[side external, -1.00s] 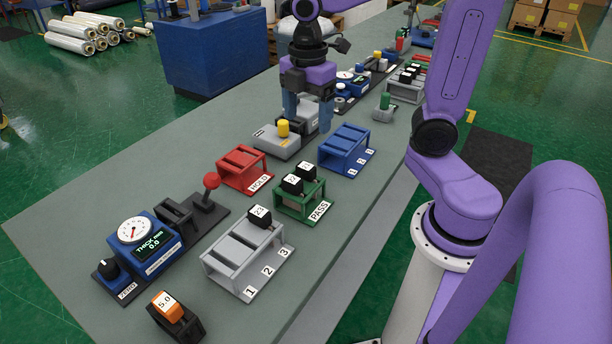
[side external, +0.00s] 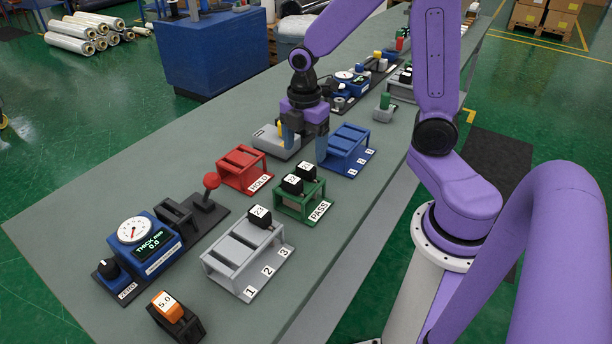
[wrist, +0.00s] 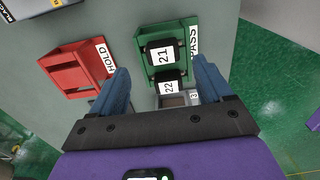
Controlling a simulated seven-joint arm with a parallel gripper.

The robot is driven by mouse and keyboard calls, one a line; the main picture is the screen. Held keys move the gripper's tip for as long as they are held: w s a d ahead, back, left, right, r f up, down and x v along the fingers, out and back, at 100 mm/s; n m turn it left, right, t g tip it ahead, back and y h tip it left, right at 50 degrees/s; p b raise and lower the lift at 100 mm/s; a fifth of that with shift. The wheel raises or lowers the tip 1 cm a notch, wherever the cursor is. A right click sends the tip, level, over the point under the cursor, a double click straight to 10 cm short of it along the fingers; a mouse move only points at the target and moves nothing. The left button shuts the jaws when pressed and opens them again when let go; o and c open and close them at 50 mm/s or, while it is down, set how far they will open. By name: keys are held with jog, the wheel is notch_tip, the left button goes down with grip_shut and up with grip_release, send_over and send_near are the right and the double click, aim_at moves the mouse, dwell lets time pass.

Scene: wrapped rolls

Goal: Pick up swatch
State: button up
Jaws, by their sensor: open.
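Three black swatch holders with white number labels show in the side view. The one marked 23 (side external: 259,217) stands in the grey rack (side external: 222,262) at slot 3. The holders marked 22 (side external: 291,185) and 21 (side external: 306,171) stand in the green PASS rack (side external: 318,208). My gripper (side external: 306,150) is open and empty, pointing down above the bench behind the green rack. In the wrist view 21 (wrist: 161,54) and 22 (wrist: 168,84) appear between my spread fingers (wrist: 160,70). The grey rack shows only partly there, and 23 is hidden.
The red HOLD rack (side external: 240,173) is left of the green rack and the blue rack (side external: 345,152) is behind it. The thickness gauge (side external: 146,243), a red-knobbed lever (side external: 211,182) and an orange 5.0 block (side external: 167,307) stand front left.

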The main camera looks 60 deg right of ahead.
aim_at(306, 166)
jog(key=shift+s+f, duration=0.2)
jog(key=shift+f, duration=3)
jog(key=c, duration=0.9)
